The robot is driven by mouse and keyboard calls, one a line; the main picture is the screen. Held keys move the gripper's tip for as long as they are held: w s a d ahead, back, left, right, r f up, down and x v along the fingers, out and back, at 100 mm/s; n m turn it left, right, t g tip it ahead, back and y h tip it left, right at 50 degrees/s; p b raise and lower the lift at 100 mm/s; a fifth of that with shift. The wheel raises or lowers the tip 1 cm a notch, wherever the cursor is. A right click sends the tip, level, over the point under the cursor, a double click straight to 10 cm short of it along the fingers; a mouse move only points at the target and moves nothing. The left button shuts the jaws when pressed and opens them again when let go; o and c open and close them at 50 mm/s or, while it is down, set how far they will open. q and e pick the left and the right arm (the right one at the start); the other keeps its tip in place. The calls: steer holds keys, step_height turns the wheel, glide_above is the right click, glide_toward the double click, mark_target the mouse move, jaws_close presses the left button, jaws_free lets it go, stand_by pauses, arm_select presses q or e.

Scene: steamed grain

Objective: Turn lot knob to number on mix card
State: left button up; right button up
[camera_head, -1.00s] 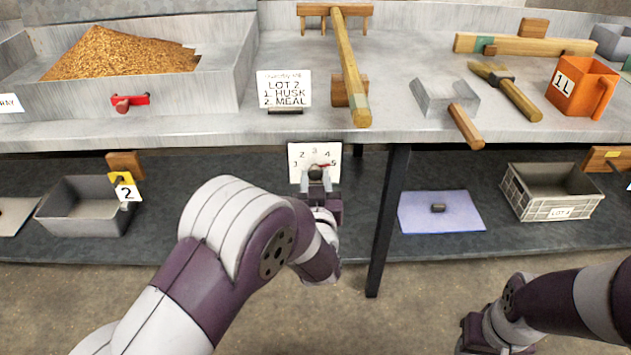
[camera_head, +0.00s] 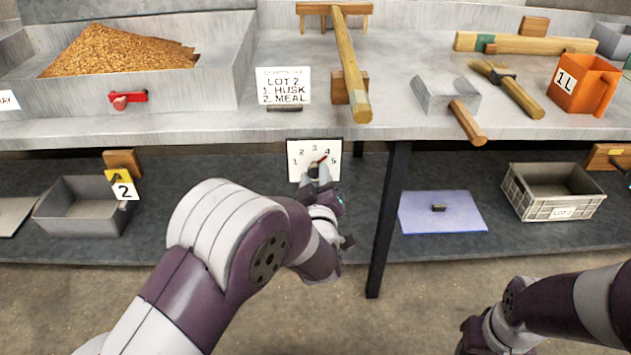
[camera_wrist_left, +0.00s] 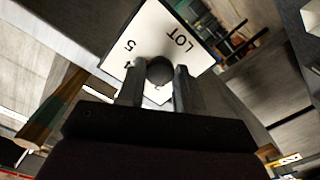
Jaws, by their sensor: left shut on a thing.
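The lot knob (camera_head: 313,170) is a dark round knob with a red pointer on a white dial plate (camera_head: 296,173) numbered 1 to 5, under the upper shelf's front edge. The pointer slants up and right, close to the 4. The mix card (camera_head: 283,86) on the upper shelf reads LOT 2, 1. HUSK, 2. MEAL. My left gripper (camera_head: 318,183) is shut on the knob and tilted. In the left wrist view its fingers lie on both sides of the knob (camera_wrist_left: 159,70), with the plate's LOT and 5 visible. My right gripper's fingers are hidden or cut off at the bottom right.
The shelf edge runs just above the dial, and a dark post (camera_head: 388,215) stands right of it. An orange jug (camera_head: 580,84) stands above.

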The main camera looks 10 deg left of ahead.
arm_select(q)
steer(key=shift+f+n, duration=0.1)
steer(key=shift+n, duration=0.6)
steer(key=o, duration=1)
steer(key=shift+s, duration=0.1)
steer(key=shift+s+d+r, duration=0.2)
steer(key=shift+s, duration=0.15)
steer(key=p+v, duration=0.4)
steer(key=v, duration=0.8)
steer(key=shift+a+f, duration=0.1)
